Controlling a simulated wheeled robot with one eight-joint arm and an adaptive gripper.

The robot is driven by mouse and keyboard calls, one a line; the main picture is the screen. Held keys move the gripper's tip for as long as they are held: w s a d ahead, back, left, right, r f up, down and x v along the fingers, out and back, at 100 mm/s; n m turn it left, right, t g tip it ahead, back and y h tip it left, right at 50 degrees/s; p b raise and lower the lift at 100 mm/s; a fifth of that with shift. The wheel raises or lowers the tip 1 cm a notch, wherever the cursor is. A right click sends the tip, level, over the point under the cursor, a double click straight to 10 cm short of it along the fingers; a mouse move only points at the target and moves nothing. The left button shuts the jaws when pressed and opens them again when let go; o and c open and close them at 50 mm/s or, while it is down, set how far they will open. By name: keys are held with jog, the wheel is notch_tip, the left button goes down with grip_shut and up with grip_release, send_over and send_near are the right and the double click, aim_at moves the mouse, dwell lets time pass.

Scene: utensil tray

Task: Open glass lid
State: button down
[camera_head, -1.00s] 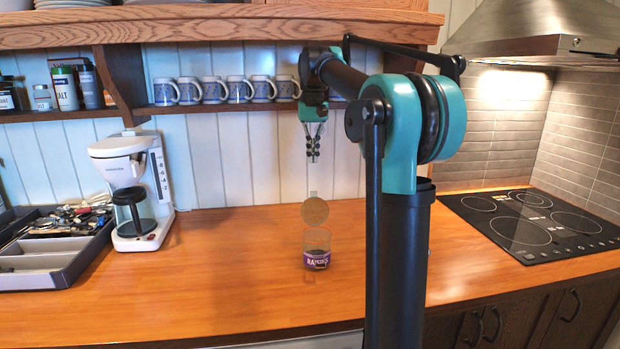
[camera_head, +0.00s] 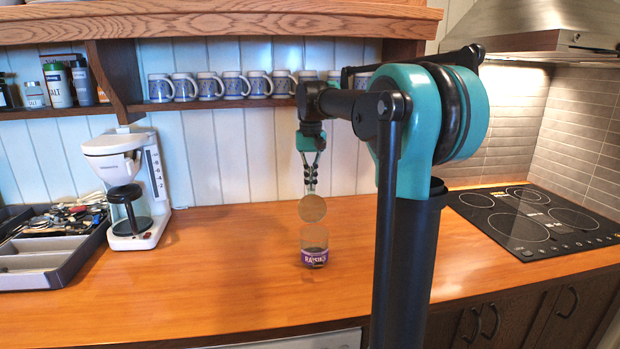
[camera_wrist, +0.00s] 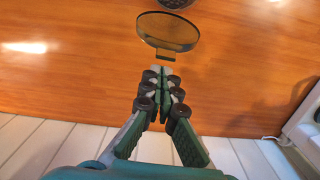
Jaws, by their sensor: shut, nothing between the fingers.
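A small clear glass jar (camera_head: 314,257) with a purple label stands upright on the wooden counter. Its round glass lid (camera_head: 312,208) is raised above the mouth, its face turned toward the head camera. In the wrist view the lid (camera_wrist: 168,31) shows as a tinted disc with a small tab on the edge nearest my fingers, and the jar (camera_wrist: 175,3) is mostly cut off at the top. My gripper (camera_head: 310,190) points down just above the lid's top edge. Its fingertips (camera_wrist: 161,72) are shut and empty, close to the tab; I cannot tell whether they touch it.
A white coffee maker (camera_head: 128,170) and a grey utensil tray (camera_head: 75,262) stand on the left of the counter. A black cooktop (camera_head: 530,220) is on the right. Mugs (camera_head: 232,86) line the shelf behind my arm. The counter around the jar is clear.

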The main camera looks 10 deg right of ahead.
aim_at(312, 190)
jog(key=shift+s+r, duration=0.2)
jog(key=shift+s, duration=0.25)
jog(key=shift+s, duration=0.1)
jog(key=shift+s+r+t, duration=0.35)
jog(key=shift+s+t, duration=0.3)
jog(key=shift+t, duration=0.05)
jog(key=shift+s+a+r, duration=0.1)
jog(key=shift+s+r, duration=0.05)
jog(key=shift+s, duration=0.35)
jog(key=shift+w, duration=0.1)
